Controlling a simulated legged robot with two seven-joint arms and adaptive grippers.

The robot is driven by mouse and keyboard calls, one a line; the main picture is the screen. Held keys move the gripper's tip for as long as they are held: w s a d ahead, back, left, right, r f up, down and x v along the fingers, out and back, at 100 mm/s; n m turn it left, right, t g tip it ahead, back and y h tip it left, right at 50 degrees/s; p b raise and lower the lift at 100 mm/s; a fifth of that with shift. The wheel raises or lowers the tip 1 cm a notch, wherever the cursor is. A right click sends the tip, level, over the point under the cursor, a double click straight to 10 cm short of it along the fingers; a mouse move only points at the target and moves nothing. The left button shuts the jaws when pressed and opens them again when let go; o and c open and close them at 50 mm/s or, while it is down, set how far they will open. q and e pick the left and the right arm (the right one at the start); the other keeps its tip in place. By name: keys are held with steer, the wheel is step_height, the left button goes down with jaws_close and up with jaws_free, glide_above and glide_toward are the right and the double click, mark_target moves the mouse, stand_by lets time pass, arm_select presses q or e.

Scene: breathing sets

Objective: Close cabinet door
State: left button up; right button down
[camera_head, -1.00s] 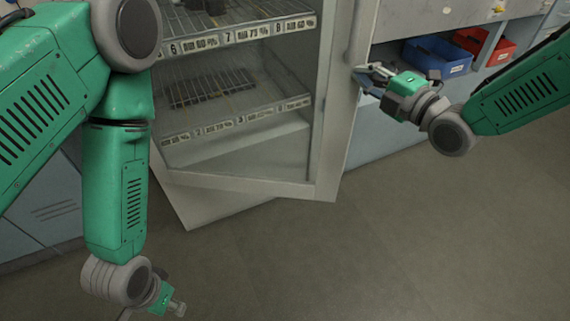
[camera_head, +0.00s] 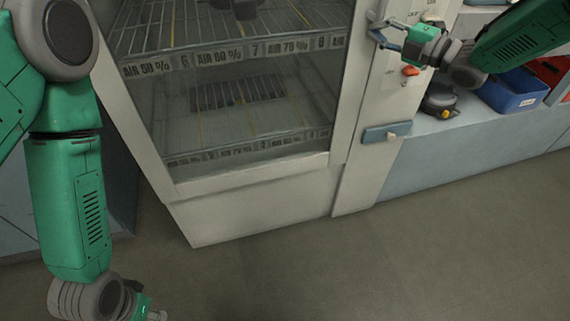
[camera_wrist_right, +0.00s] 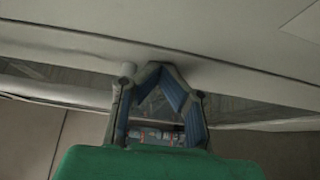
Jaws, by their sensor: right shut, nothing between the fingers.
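The cabinet door (camera_head: 252,178) is a glass panel in a pale frame, in the head view. It lies flush or nearly flush with the cabinet front (camera_head: 260,212); a small gap cannot be ruled out. Wire shelves show through the glass. My right gripper (camera_head: 375,32) is at the door's right edge, beside the upright frame. Its fingers are shut and empty. In the right wrist view its fingertips (camera_wrist_right: 164,68) meet in a point at or very near a pale surface. My left gripper (camera_head: 150,315) hangs low at the bottom edge, partly cut off, away from the door.
Right of the cabinet, a pale panel (camera_head: 396,85) carries an orange button (camera_head: 410,71). A blue bin (camera_head: 512,92) and a dark round device (camera_head: 441,101) stand on a ledge. The floor (camera_head: 420,255) in front is clear.

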steer(key=shift+w+d+r, duration=0.1)
steer(key=shift+w+r, duration=0.05)
steer(key=shift+w, duration=0.4)
steer(key=shift+w+d+r, duration=0.1)
steer(key=shift+w, duration=0.4)
